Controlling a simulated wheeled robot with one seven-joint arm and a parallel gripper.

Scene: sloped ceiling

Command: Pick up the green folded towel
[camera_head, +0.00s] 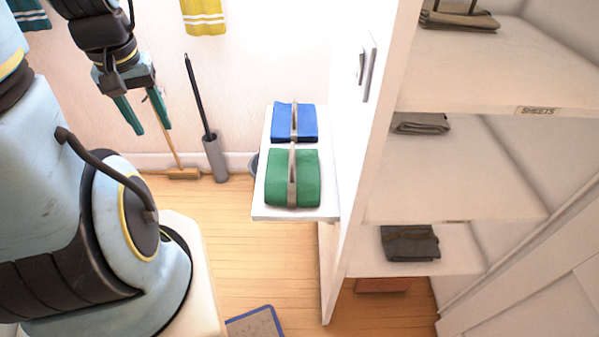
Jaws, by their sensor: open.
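The green folded towel (308,178) lies on a small white shelf (262,212), near its front edge. A grey-beige band runs over its middle. A blue folded towel (284,124) with a similar band lies just behind it on the same shelf. My gripper (141,115) is at the upper left, with its two green fingers pointing down and apart. It is open and empty, well to the left of the green towel and not touching it.
A tall white shelving unit (470,80) with dark folded cloths stands right of the small shelf. A grey brush holder (215,158) and a broom (184,174) stand at the wall below my gripper. Wooden floor (235,245) is clear left of the shelf; a blue-edged mat (255,324) lies at the bottom.

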